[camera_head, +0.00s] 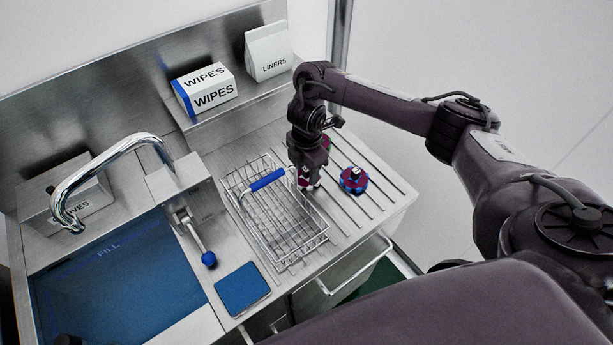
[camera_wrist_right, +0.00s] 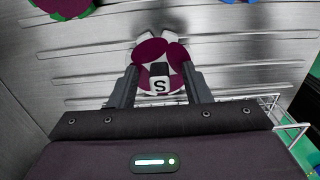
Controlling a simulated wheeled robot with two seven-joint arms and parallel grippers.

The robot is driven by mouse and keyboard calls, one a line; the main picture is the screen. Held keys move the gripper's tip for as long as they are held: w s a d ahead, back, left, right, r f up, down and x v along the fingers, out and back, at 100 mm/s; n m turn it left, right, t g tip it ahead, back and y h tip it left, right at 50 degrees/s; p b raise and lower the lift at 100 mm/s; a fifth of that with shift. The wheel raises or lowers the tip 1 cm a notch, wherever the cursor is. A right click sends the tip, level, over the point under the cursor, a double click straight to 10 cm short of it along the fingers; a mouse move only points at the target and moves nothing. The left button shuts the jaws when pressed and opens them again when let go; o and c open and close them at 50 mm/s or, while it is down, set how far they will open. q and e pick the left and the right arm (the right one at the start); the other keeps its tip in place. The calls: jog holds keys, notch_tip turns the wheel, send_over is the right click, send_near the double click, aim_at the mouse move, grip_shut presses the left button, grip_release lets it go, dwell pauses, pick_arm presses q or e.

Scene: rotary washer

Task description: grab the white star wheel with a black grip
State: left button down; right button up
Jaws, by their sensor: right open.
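A round maroon wheel with a white star pattern (camera_wrist_right: 160,50) lies on the ribbed steel drainboard in the right wrist view. A black grip (camera_wrist_right: 159,70) with a white face marked S stands on its near part. My right gripper (camera_wrist_right: 161,78) is open, with one finger on each side of the grip; I cannot tell whether either touches it. In the head view my right gripper (camera_head: 309,158) points down over the drainboard and partly hides the wheel (camera_head: 307,181). My left gripper is not in view.
A blue and maroon wheel (camera_head: 354,180) lies just right. Another maroon wheel (camera_wrist_right: 63,4) is cut off at the wrist view's top left. A wire basket (camera_head: 285,222) with a blue handle stands close left. The sink (camera_head: 120,285), faucet (camera_head: 105,170) and lever (camera_head: 196,240) are farther left.

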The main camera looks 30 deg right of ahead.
grip_shut()
jog(key=shift+r, duration=0.1)
